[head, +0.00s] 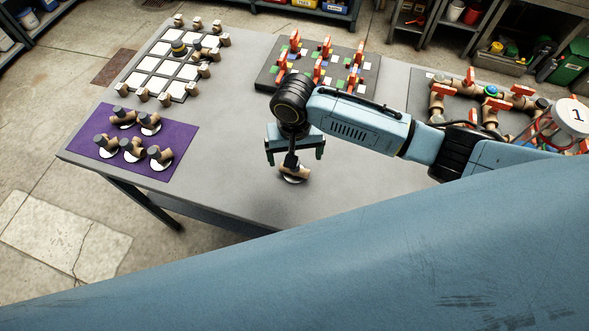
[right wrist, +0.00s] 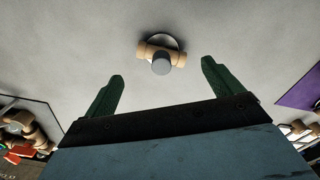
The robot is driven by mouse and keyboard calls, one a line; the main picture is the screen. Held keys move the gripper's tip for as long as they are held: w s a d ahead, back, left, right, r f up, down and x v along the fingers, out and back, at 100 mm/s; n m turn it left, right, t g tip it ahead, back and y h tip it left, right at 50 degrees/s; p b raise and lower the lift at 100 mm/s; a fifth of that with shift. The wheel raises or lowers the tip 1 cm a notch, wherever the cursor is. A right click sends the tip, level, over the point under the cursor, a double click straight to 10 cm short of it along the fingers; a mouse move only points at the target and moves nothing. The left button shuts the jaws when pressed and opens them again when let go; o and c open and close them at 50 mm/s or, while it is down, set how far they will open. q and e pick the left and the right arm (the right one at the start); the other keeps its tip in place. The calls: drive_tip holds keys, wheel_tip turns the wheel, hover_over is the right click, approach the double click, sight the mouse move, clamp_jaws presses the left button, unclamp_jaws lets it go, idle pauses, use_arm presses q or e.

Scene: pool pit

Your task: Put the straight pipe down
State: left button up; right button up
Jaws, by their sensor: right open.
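A tan pipe piece with a grey round stub (head: 295,174) stands on a white disc on the grey table; it looks like a tee rather than a plain straight pipe. It also shows in the right wrist view (right wrist: 160,55), beyond the fingertips and between their lines. My right gripper (head: 294,152) is over this piece in the head view. Its green fingers (right wrist: 161,75) are spread wide with nothing between them. I cannot make out a separate straight pipe for certain. My left gripper is not in view.
A purple mat (head: 180,138) with several similar pieces lies at the left. A white-squared board (head: 150,84) edged with tan pieces lies behind it. Dark boards with red-handled valves (head: 262,77) and pipework (head: 420,107) stand at the back.

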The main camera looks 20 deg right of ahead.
drive_tip(key=shift+f, duration=0.65)
wheel_tip(320, 180, down, 4)
drive_tip(key=shift+a+r, duration=0.1)
drive_tip(key=shift+r, duration=0.1)
drive_tip(key=shift+f, duration=0.3)
drive_tip(key=shift+c, duration=0.3)
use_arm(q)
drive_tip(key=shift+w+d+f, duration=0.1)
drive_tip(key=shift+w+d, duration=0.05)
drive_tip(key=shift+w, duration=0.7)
use_arm(e)
drive_tip(key=c, duration=1.2)
